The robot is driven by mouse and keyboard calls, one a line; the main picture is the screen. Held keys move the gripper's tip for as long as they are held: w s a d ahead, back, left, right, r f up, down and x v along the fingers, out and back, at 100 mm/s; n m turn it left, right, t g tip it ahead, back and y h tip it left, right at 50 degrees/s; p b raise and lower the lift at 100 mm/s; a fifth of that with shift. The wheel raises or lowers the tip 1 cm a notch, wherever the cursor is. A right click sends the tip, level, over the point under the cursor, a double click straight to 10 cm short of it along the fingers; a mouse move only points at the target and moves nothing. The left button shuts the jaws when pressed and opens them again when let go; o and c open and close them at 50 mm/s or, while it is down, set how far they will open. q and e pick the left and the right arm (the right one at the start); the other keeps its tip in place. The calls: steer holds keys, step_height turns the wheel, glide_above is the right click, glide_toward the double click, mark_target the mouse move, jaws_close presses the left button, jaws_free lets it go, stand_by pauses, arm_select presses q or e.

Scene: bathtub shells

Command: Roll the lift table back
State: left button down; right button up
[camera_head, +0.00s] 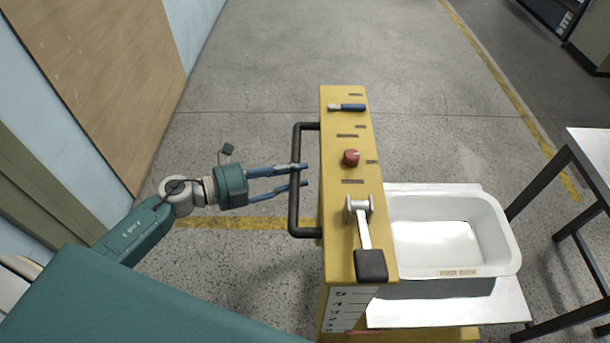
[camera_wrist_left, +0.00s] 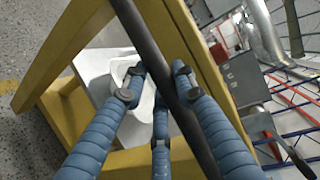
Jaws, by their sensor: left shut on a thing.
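The lift table has a tall yellow column (camera_head: 334,200) with a black bar handle (camera_head: 294,212) on its left side. Its pale platform (camera_head: 480,312) carries a white bathtub shell (camera_head: 445,240). My left gripper (camera_head: 304,175) is shut on the handle, its blue fingers on both sides of the upright bar. In the left wrist view the black bar (camera_wrist_left: 146,32) runs between the fingers, with the yellow frame (camera_wrist_left: 50,62) behind. My right gripper is not in view.
A dark-legged table (camera_head: 592,150) stands close at right. Concrete floor beyond the column is clear. A wooden panel (camera_head: 110,70) lines the left wall.

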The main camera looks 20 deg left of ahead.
arm_select(q)
steer(key=shift+s+a, duration=0.1)
steer(key=shift+a, duration=0.25)
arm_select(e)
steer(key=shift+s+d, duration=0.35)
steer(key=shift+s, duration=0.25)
arm_select(q)
steer(key=c, duration=1.4)
jaws_free()
steer(key=shift+o, duration=0.2)
steer(key=v, duration=1.2)
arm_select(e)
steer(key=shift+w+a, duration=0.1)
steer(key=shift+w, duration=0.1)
arm_select(q)
steer(key=shift+a+f, duration=0.1)
steer(key=shift+a, duration=0.05)
